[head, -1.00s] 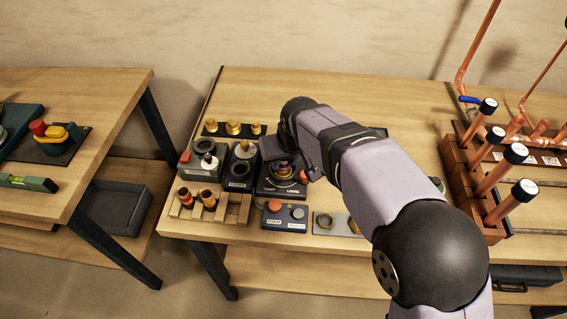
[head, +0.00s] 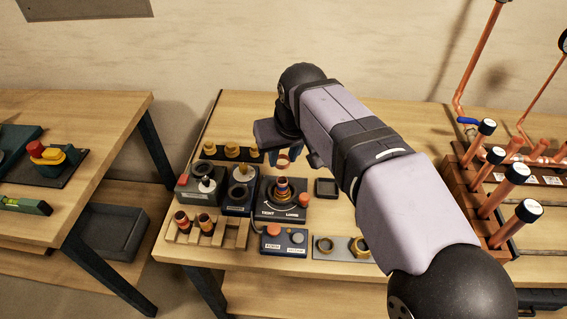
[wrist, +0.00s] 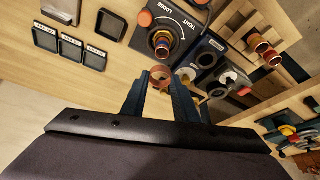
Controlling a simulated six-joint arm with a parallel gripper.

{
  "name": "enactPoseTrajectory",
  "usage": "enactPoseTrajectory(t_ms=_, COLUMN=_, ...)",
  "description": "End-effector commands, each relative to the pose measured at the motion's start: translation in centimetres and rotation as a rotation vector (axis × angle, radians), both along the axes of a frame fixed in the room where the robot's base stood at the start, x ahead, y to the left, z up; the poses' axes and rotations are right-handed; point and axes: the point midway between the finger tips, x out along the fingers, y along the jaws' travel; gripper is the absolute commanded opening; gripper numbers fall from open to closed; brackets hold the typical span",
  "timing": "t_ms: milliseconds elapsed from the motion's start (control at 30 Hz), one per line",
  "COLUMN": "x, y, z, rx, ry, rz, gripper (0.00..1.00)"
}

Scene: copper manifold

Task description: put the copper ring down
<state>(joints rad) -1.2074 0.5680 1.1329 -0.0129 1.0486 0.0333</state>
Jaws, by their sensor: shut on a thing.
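The copper ring (wrist: 161,74) is held between the two blue fingers of my gripper (wrist: 160,90) in the wrist view. In the head view the ring (head: 283,161) hangs at the fingertips, above the bench and behind the dark fixture marked tight and loose (head: 282,214). My gripper is shut on the ring. That fixture has a banded copper and dark piece (head: 282,187) standing in its centre. Small dark square trays (wrist: 73,48) with labels show at the upper left of the wrist view; one tray (head: 326,187) is visible in the head view, right of the fixture.
A wooden rack (head: 190,233) holds two banded copper pieces. A button box (head: 285,241) and a grey plate with brass nuts (head: 340,254) sit at the front. Brass fittings (head: 231,150) stand at the back. Upright capped copper tubes (head: 515,174) stand at the right.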

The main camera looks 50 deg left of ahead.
Motion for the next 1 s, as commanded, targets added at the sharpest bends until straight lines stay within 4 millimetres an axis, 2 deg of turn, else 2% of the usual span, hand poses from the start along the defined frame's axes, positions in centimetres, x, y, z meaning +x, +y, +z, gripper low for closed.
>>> enactPoseTrajectory(t_ms=333, x=0.6, y=-0.6, z=0.1, rx=0.000, ry=0.000, rz=-0.024, gripper=0.06)
enactPoseTrajectory(t_ms=467, x=2.1, y=-2.2, z=-0.2, rx=-0.001, ry=-0.001, rz=-0.086, gripper=0.06)
enactPoseTrajectory(t_ms=567, x=3.9, y=-4.3, z=-0.6, rx=0.000, ry=0.000, rz=-0.167, gripper=0.06)
enactPoseTrajectory(t_ms=767, x=8.0, y=-10.9, z=-2.0, rx=-0.001, ry=-0.001, rz=-0.404, gripper=0.06)
enactPoseTrajectory(t_ms=900, x=10.4, y=-16.6, z=-3.2, rx=-0.001, ry=-0.002, rz=-0.606, gripper=0.06)
enactPoseTrajectory(t_ms=1000, x=11.4, y=-21.1, z=-4.1, rx=-0.002, ry=-0.002, rz=-0.760, gripper=0.06)
